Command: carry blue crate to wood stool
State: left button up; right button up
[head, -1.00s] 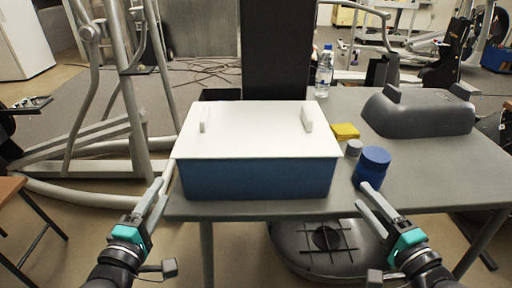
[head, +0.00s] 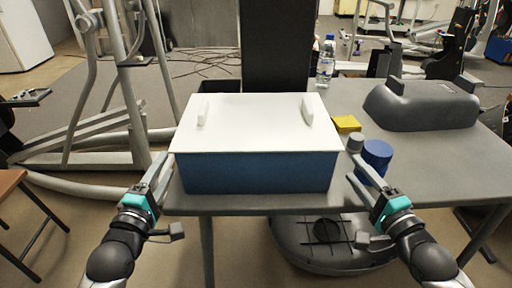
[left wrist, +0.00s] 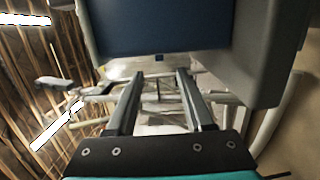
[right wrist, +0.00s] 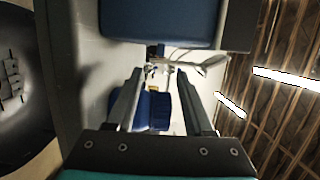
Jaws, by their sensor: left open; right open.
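The blue crate (head: 260,173) stands on the grey table near its front edge, with a white lid (head: 250,130) that bears two upright handles. Its blue side also shows in the left wrist view (left wrist: 160,25) and the right wrist view (right wrist: 158,20). My left gripper (head: 160,172) is open and empty at the crate's left side. My right gripper (head: 358,168) is open and empty, a little to the right of the crate, near a blue jar. Neither gripper visibly holds the crate. I cannot identify a wood stool for certain; a brown wooden-topped piece (head: 8,183) is cut off at the left edge.
On the grey table (head: 440,165) stand a blue jar (head: 376,156), a small grey cylinder (head: 355,143), a yellow block (head: 346,124), a water bottle (head: 326,62) and a dark grey casing (head: 420,105). A metal frame (head: 130,100) stands left of the table. A round dark object (head: 330,245) lies underneath.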

pick_arm(q)
jog(key=w, duration=0.7)
jog(key=w+d, duration=0.1)
jog(key=w, duration=0.3)
jog(key=shift+w, duration=0.15)
pick_arm(e)
jog(key=x, duration=1.1)
jog(key=shift+w+a, duration=0.1)
jog(key=shift+w, duration=0.05)
pick_arm(q)
grip_shut()
pick_arm(e)
grip_shut()
pick_arm(q)
jog(key=shift+r, duration=0.2)
pick_arm(e)
jog(key=shift+r, duration=0.2)
